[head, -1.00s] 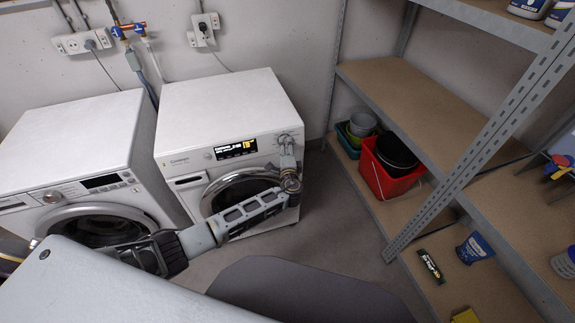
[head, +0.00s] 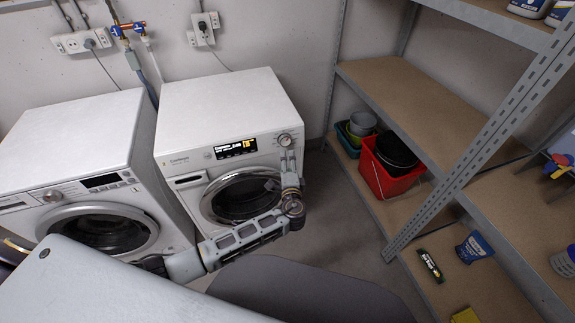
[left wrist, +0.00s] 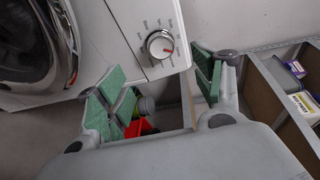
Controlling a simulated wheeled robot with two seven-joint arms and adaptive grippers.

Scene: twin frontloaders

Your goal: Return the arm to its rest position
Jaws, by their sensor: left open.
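My left arm reaches in from the lower left in the head view, in front of the right washing machine (head: 225,110). My left gripper (head: 288,156) is just below and in front of that machine's dial (head: 285,140). In the left wrist view the gripper (left wrist: 152,78) is open, its green finger pads wide apart with nothing between them. The dial also shows there (left wrist: 160,45), beyond the fingers and apart from them, with a red mark. The machine's display (head: 235,148) is lit and its round door (head: 240,197) looks shut. My right gripper is not in view.
A second washing machine (head: 75,150) stands at the left. A metal shelf unit (head: 420,110) at the right holds a red bucket (head: 392,172) with a black one inside.

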